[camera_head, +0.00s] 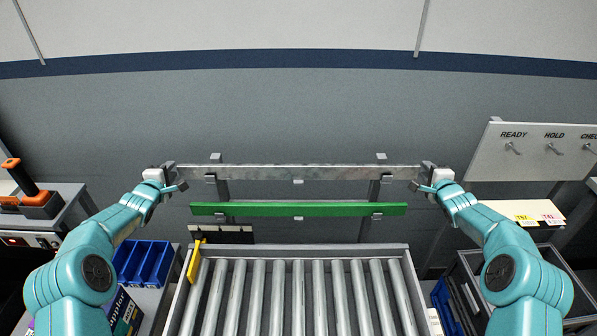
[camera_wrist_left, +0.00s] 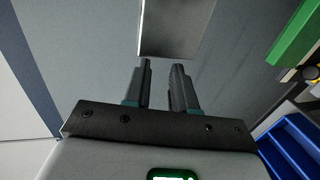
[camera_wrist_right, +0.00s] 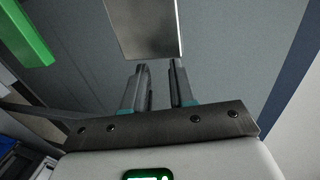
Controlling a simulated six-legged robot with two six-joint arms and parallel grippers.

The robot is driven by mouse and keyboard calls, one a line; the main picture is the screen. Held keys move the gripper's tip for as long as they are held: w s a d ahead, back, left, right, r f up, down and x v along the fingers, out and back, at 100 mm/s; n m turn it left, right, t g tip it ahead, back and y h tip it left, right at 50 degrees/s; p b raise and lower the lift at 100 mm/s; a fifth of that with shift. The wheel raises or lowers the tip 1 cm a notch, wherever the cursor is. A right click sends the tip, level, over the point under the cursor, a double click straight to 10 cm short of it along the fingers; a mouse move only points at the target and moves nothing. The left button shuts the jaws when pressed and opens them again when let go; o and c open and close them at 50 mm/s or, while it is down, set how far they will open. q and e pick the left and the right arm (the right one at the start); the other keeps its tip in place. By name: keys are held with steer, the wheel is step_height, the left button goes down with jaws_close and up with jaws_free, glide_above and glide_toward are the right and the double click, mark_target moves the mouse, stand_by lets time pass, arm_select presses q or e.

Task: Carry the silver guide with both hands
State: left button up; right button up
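The silver guide (camera_head: 300,172) is a long, flat metal bar lying level across the upper brackets of a rack. My left gripper (camera_head: 176,178) is at its left end. In the left wrist view the fingers (camera_wrist_left: 162,68) stand apart with nothing between them, and the end of the guide (camera_wrist_left: 175,28) is just beyond their tips. My right gripper (camera_head: 426,178) is at the right end. In the right wrist view its fingers (camera_wrist_right: 157,68) are also apart and empty, with the guide's end (camera_wrist_right: 145,28) just beyond the tips.
A green bar (camera_head: 300,209) rests on lower brackets. Below is a roller conveyor (camera_head: 285,248) with a yellow piece (camera_head: 194,262) at its left side. A blue bin (camera_head: 143,263) stands left, a dark crate (camera_head: 470,275) right. A white hook board (camera_head: 535,152) hangs right.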

arm_select(q)
steer(key=shift+w+d+r, duration=0.1)
steer(key=shift+d, duration=0.65)
arm_select(e)
steer(key=shift+a, duration=0.75)
arm_select(q)
steer(key=shift+w, duration=0.1)
arm_select(e)
steer(key=shift+w, duration=0.15)
arm_select(q)
steer(key=shift+d, duration=0.1)
